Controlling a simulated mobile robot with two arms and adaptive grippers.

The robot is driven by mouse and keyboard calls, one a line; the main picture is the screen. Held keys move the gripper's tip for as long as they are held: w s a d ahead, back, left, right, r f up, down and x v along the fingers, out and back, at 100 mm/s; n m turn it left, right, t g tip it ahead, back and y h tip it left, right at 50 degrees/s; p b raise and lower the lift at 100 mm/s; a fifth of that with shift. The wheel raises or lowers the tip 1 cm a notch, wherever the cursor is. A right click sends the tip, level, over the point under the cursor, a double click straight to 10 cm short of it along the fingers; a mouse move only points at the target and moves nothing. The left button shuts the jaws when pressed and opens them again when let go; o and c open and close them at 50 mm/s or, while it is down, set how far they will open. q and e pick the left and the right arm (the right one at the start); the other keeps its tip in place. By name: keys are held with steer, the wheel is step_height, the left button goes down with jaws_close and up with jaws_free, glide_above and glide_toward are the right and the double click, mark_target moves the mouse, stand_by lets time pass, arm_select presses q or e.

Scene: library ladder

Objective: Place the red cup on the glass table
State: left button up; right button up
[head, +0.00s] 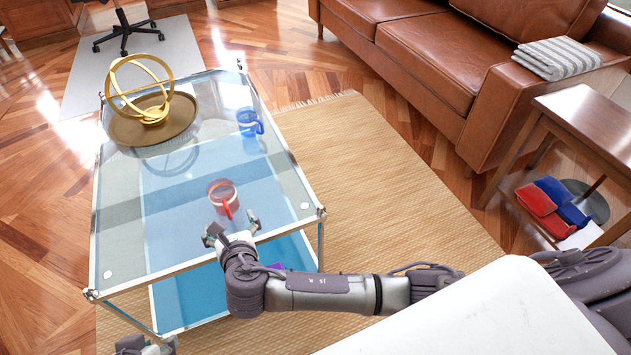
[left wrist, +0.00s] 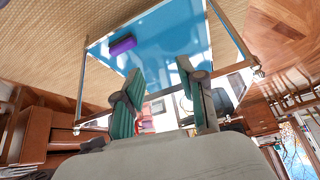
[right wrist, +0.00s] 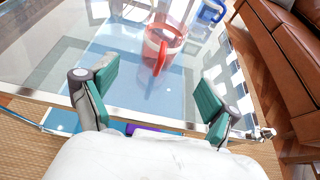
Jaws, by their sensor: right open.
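The red cup (head: 223,193) stands upright on the top of the glass table (head: 120,215), near its front right part. Its handle faces my right gripper (head: 231,228), which is open and empty just in front of the cup, near the table's front edge. In the right wrist view the cup (right wrist: 166,42) is ahead of and between the spread fingers (right wrist: 158,97), apart from them. My left gripper (head: 145,347) shows only partly at the bottom left of the head view. In the left wrist view its fingers (left wrist: 160,88) are apart with nothing between them.
A blue cup (head: 249,122) stands farther back on the table. A gold ring ornament (head: 142,88) sits on a round brown tray (head: 130,130) at the back left. A purple object (left wrist: 122,45) is low at the table. A leather sofa (head: 430,45) stands right.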

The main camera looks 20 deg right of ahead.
steer(key=shift+s+d+f+m, duration=0.2)
steer(key=shift+s+m, duration=0.15)
steer(key=shift+m, duration=0.35)
arm_select(q)
steer(key=shift+s+r, duration=0.6)
steer(key=shift+s, duration=0.05)
arm_select(e)
steer(key=s+d+f+m+g, duration=0.1)
steer(key=s+d+m+g, duration=0.2)
steer(key=s+d+m, duration=0.6)
steer(key=s+d+m+g, duration=0.4)
steer(key=s+d+m, duration=0.5)
steer(key=m, duration=1.4)
steer(key=shift+s+d+f+y, duration=0.15)
steer(key=shift+d+f+y, duration=0.25)
steer(key=shift+d, duration=0.05)
arm_select(q)
steer(key=shift+d, duration=0.1)
